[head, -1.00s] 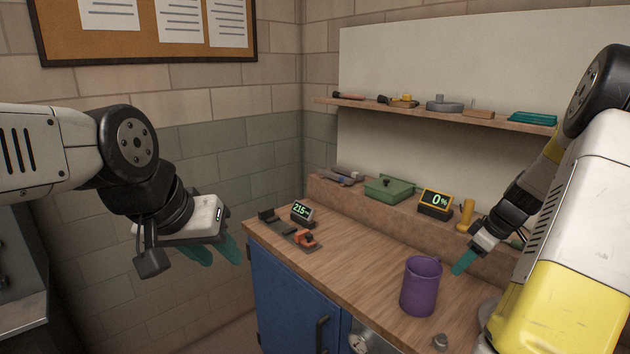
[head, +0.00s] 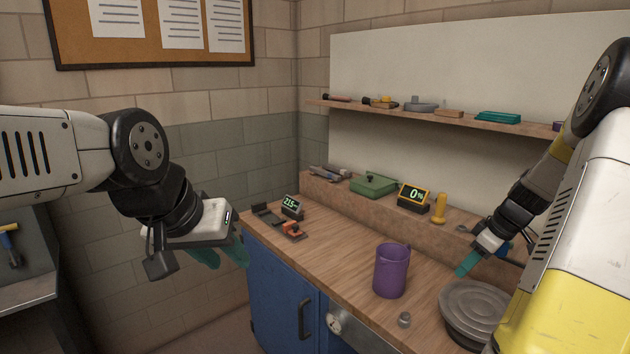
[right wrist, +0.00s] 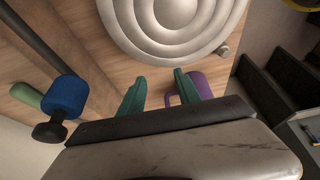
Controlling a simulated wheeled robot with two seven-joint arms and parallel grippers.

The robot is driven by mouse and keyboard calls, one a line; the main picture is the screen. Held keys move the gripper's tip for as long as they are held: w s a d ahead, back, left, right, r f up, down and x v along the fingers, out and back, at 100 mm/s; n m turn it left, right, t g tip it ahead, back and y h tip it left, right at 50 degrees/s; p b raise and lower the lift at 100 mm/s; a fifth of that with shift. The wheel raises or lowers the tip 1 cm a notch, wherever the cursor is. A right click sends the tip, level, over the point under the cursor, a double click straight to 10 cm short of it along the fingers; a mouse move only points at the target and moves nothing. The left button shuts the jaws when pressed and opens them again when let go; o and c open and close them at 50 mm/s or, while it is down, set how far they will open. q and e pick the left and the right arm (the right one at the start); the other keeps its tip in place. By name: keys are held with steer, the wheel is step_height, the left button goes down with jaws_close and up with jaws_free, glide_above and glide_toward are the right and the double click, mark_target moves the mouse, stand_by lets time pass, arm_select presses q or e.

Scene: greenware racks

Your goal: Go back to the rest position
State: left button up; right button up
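My left gripper (head: 222,254) hangs in the air left of the wooden bench, with teal fingers apart and nothing between them. My right gripper (head: 468,264) is above the bench at the right, beside the purple mug. In the right wrist view its two teal fingers (right wrist: 155,92) stand apart with nothing held between them. The purple mug (head: 391,270) stands upright on the bench, and part of it shows behind a finger in the right wrist view (right wrist: 199,86). A grey ringed wheel (head: 474,305) lies at the bench's right, partly hidden by my right arm.
The bench top (head: 340,248) is clear in the middle. A small grey knob (head: 404,320) sits near its front edge. A raised ledge holds a green box (head: 373,185), a 0% display (head: 414,197) and a yellow tool (head: 439,208). A shelf (head: 440,119) runs above.

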steer(key=s+a+r+m+t+h, duration=0.1)
steer(key=s+a+r+m, duration=0.1)
steer(key=s+a+r, duration=0.4)
steer(key=s+a+r+m, duration=0.1)
steer(key=s+a+r, duration=0.1)
steer(key=a+r, duration=0.7)
steer(key=s+a+r+m+t, duration=0.1)
steer(key=s+a+m, duration=0.3)
steer(key=s+a, duration=0.5)
steer(key=s+r, duration=0.1)
steer(key=s, duration=0.2)
steer(key=shift+s+a+r+t, duration=0.2)
steer(key=shift+s+t, duration=0.1)
steer(key=shift+t, duration=0.1)
steer(key=shift+d, duration=0.1)
